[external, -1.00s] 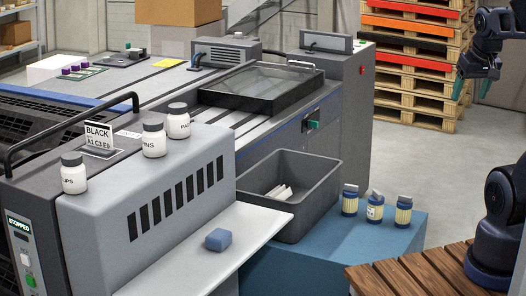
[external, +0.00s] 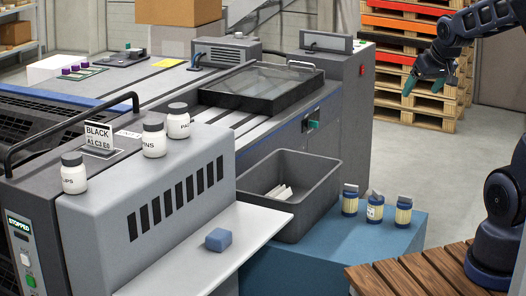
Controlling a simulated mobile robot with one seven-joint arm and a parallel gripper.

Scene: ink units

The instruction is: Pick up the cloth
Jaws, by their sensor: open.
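A small blue block-like piece (external: 218,239), perhaps the folded cloth or a sponge, lies on the white shelf at the front of the machine. White strips or folded pieces (external: 278,192) lie in the dark grey bin (external: 318,200); I cannot tell whether they are cloth. My gripper (external: 424,84) is at the upper right, its teal fingers apart and pointing down. It is empty and high up, well away from the blue piece and the bin.
Several white labelled jars (external: 73,174) stand on the grey machine cover. Small blue-and-cream bottles (external: 375,206) stand on the blue box (external: 345,250) beside the bin. Stacked pallets (external: 415,75) are behind my gripper. The white shelf (external: 195,262) is otherwise bare.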

